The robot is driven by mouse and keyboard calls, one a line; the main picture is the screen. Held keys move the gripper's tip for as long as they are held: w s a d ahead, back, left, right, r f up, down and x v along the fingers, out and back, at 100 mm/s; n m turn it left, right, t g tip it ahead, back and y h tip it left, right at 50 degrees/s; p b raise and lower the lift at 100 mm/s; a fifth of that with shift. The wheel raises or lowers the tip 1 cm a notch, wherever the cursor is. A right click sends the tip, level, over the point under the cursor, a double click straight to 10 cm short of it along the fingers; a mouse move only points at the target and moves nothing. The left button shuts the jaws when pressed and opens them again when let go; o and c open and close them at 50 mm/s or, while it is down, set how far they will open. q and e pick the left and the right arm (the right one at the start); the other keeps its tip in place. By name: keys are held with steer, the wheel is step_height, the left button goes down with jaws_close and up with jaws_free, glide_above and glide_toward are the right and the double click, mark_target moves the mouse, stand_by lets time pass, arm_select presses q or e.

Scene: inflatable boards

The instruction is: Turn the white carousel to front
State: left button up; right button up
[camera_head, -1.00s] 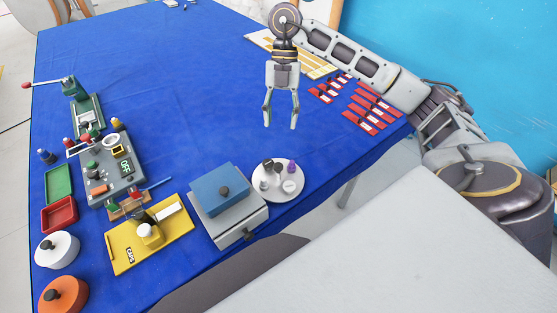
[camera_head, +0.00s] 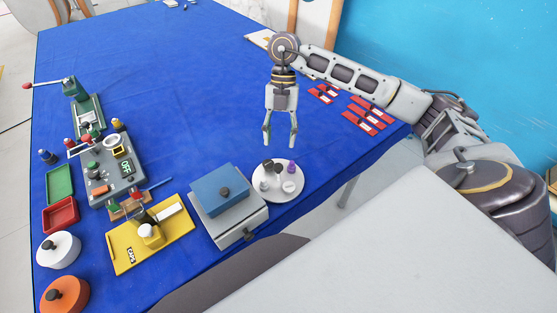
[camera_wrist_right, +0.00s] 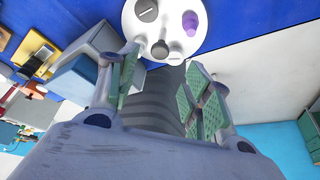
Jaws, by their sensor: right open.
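The white carousel (camera_head: 279,197) is a round disc at the right front part of the blue table. It carries several small items, among them a purple one (camera_head: 291,167) and a dark grey knob. It also shows at the top of the right wrist view (camera_wrist_right: 134,34), with the purple item (camera_wrist_right: 190,22) and a dark round knob (camera_wrist_right: 160,49) nearest my fingers. My right gripper (camera_head: 280,145) is open and empty, pointing down just behind the carousel in the head view and apart from it. Its green-padded fingers show in the right wrist view (camera_wrist_right: 163,85). My left gripper is not in view.
A grey box with a blue top (camera_head: 221,190) stands close left of the carousel. A yellow board (camera_head: 182,238) lies further left. Red pieces (camera_head: 370,112) lie at the right table edge. The blue table (camera_head: 200,90) is clear behind the gripper.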

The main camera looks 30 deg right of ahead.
mark_target(278, 166)
steer(key=shift+p+x, duration=0.5)
steer(key=shift+x, duration=3.75)
steer(key=shift+c, duration=0.2)
jaws_close()
